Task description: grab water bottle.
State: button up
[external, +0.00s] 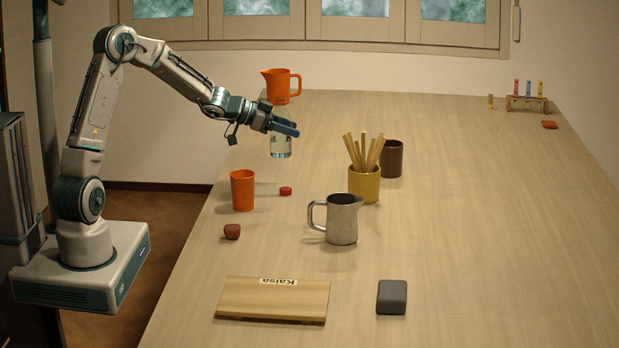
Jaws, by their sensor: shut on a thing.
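The water bottle (281,148) is clear with some liquid showing in it. My gripper (286,128) is shut on its upper part, and the fingers hide its top. The bottle looks raised a little above the table (470,210), near the table's left side, though the exact gap is hard to judge. A small red cap (285,191) lies on the table below and in front of it. I cannot tell whether the cap belongs to the bottle.
An orange jug (281,86) stands behind my gripper. An orange cup (242,190), a metal pitcher (342,219), a yellow pot of sticks (363,185) and a brown cup (392,159) stand nearby. A wooden board (272,299) and grey block (392,297) lie in front.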

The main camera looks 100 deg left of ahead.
jog(key=shift+w+d+r, duration=0.15)
jog(key=shift+d+r, duration=0.2)
jog(key=shift+d, duration=0.1)
jog(key=shift+d, duration=0.1)
jog(key=shift+w+r, duration=0.1)
dwell(0.7)
